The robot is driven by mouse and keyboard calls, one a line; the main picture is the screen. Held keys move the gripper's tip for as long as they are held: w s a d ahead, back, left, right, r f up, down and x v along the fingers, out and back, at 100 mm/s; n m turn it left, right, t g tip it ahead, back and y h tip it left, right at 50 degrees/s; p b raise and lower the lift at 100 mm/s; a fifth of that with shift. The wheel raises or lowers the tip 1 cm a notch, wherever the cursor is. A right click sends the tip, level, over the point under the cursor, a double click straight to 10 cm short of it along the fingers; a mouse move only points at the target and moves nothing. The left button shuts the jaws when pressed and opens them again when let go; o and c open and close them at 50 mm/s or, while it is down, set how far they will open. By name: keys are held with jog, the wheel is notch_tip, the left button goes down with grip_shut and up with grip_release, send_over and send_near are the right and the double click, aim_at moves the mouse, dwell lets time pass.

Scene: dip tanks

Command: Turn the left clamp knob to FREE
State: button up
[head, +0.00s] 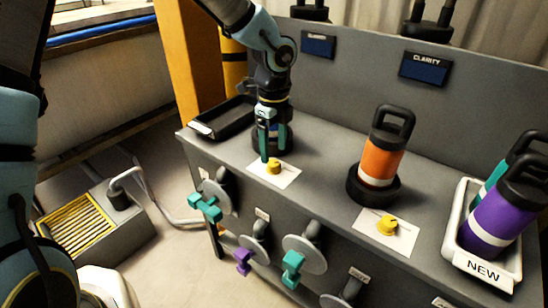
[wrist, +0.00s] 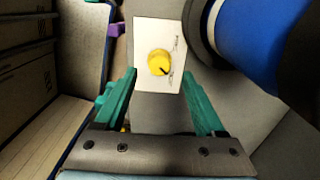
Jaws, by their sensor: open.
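The left clamp knob (head: 274,167) is a small yellow knob on a white label plate (head: 286,176) near the bench's front edge. In the wrist view the knob (wrist: 158,61) lies between and a little beyond my fingertips, and its black pointer mark points to the lower right. The writing on the plate (wrist: 145,30) is too small to read. My gripper (head: 268,150) points down at the knob, open and empty, its teal fingers (wrist: 160,76) on either side of the knob in the wrist view without visibly touching it.
A blue canister (wrist: 255,45) stands in a black ring close beside the left knob. To the right are an orange canister (head: 384,158), a second yellow knob (head: 387,226) and a white NEW bin (head: 482,262) with canisters. Teal and purple valve handles project from the bench front.

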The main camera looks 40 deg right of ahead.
aim_at(273, 163)
jog(key=shift+a+f, duration=0.1)
jog(key=shift+f, duration=2.1)
jog(key=shift+c, duration=0.2)
grip_shut()
